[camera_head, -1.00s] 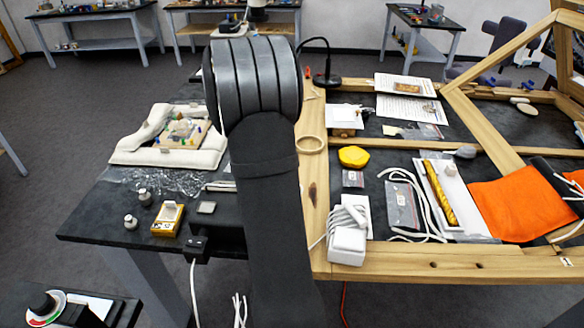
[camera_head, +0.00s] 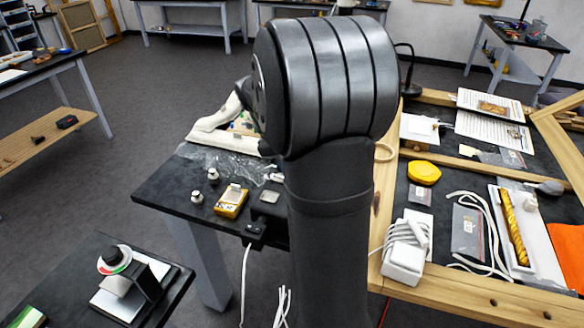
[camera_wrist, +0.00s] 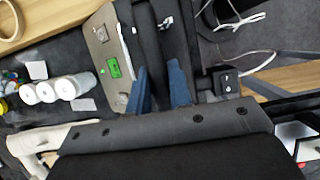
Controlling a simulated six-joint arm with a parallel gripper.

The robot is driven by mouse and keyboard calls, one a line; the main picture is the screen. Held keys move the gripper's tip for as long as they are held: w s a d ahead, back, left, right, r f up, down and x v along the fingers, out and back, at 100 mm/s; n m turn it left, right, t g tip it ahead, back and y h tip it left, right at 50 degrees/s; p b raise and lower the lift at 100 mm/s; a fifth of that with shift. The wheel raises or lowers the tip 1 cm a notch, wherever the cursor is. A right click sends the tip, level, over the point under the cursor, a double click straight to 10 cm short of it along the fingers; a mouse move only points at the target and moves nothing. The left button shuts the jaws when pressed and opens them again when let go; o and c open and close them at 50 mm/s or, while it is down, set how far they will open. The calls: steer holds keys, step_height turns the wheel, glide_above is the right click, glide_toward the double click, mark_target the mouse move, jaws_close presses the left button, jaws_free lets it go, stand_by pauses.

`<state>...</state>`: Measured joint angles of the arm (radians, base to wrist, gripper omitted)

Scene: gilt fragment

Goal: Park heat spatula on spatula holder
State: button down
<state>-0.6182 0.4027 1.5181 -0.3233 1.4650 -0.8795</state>
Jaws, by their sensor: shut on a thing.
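My gripper (camera_wrist: 160,88) shows in the wrist view with two blue fingertips. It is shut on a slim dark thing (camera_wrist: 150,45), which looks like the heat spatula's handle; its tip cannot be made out. In the head view my own arm hides the gripper and the held thing. On a small dark side table at lower left, a black block stands on a white base (camera_head: 122,303), beside a dial with a red and green ring (camera_head: 114,261). This may be the spatula holder, but I cannot tell for sure.
The dark worktable carries a yellow meter (camera_head: 231,203), small metal weights (camera_head: 197,198) and a black box with a white cable (camera_head: 253,235) at its edge. A wooden frame with a white adapter (camera_head: 404,262) lies right. An open floor gap separates the worktable from the side table.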

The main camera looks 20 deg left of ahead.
steer(key=shift+f, duration=3.25)
steer(key=shift+f, duration=0.1)
steer(key=c, duration=1.6)
jaws_free()
steer(key=o, duration=0.5)
steer(key=shift+r, duration=3.5)
